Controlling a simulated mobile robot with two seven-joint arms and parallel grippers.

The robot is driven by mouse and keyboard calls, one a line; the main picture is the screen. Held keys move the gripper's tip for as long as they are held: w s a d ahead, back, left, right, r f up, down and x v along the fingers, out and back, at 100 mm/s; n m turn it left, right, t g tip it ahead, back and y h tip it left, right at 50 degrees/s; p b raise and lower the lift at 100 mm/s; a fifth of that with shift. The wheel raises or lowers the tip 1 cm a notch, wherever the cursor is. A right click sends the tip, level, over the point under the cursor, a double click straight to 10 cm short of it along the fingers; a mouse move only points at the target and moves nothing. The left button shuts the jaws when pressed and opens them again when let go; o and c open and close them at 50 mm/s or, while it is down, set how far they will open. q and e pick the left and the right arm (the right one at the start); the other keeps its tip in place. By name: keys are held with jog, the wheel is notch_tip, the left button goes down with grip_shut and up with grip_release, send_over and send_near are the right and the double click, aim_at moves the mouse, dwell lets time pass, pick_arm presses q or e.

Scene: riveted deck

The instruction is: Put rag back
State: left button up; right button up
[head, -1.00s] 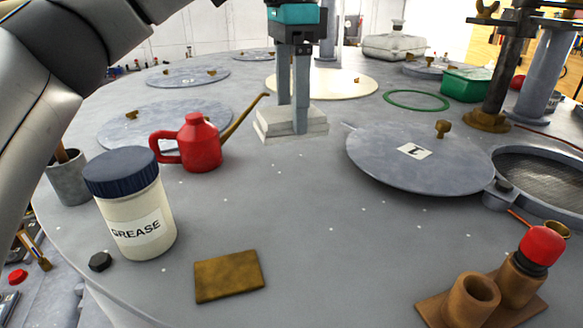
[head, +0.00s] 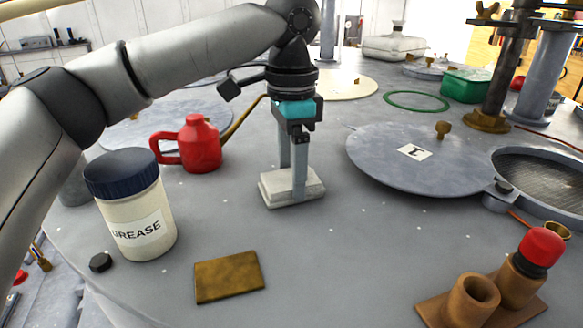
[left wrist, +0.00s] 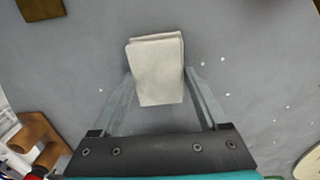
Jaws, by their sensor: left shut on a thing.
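The rag (head: 292,187), a pale folded cloth in a thick block, is between the fingers of my left gripper (head: 292,196). The gripper points straight down and is shut on the rag at mid-deck. The rag also shows between the fingers in the left wrist view (left wrist: 157,72). It is low over the deck; I cannot tell whether its underside touches. A flat brown-yellow pad (head: 229,277) lies bare on the deck, nearer and to the left of the rag. My right gripper is not in view.
A grease jar (head: 135,215) and red oil can (head: 190,145) stand left. A brown holder (head: 472,300) with a red-topped item is near right. Deck between rag and pad is clear.

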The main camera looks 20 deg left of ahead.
pick_arm(q)
jog(key=shift+f, duration=0.1)
jog(key=o, duration=1.2)
notch_tip(320, 180, up, 12)
jog(key=shift+r, duration=0.15)
